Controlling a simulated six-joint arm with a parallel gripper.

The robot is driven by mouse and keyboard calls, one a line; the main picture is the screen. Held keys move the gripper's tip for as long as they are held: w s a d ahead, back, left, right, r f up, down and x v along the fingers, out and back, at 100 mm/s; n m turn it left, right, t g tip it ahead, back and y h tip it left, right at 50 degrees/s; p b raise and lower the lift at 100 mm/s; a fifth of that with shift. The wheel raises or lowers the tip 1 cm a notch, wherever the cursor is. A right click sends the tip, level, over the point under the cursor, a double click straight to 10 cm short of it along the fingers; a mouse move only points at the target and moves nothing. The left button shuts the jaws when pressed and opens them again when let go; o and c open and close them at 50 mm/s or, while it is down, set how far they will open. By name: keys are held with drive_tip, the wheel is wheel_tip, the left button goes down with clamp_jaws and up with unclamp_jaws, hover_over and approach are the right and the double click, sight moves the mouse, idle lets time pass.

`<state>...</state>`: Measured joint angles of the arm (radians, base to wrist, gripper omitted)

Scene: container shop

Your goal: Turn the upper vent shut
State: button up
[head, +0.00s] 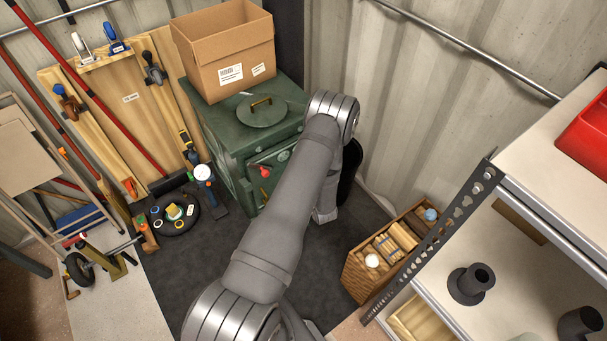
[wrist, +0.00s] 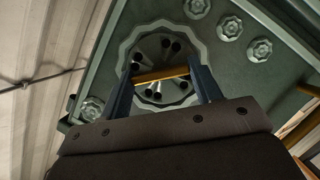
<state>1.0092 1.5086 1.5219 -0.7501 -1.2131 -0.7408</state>
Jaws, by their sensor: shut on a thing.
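A round, scalloped vent (wrist: 163,38) is set in a dark green metal face in the wrist view. Several dark holes show in it. A brass bar (wrist: 160,74) crosses the vent, between the two dark blue fingers of my gripper (wrist: 163,68). The gripper is shut on this bar, a finger at each end. In the head view, the green metal stove (head: 222,135) stands in the corner and my arm reaches to its right side. The gripper and the vent are hidden there behind my arm. I cannot tell whether this vent is the upper one.
A cardboard box (head: 225,55) and a round lid with a brass handle (head: 262,110) are on the stove. A red knob (head: 265,171) is on its front. A wicker basket (head: 365,275) and a metal shelf (head: 480,175) stand at right. Clamps and boards lean at left.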

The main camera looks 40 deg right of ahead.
drive_tip(key=shift+d+r+m+g+y, duration=0.15)
drive_tip(key=shift+m+y, duration=0.85)
drive_tip(key=shift+m, duration=0.5)
drive_tip(key=shift+d+f+m+g+y, duration=0.15)
drive_tip(key=shift+m+y, duration=0.85)
drive_tip(key=shift+m, duration=0.5)
drive_tip(key=shift+a+r, duration=0.1)
drive_tip(key=o, duration=1)
drive_tip(key=v, duration=1.7)
drive_tip(key=shift+s+r, duration=0.15)
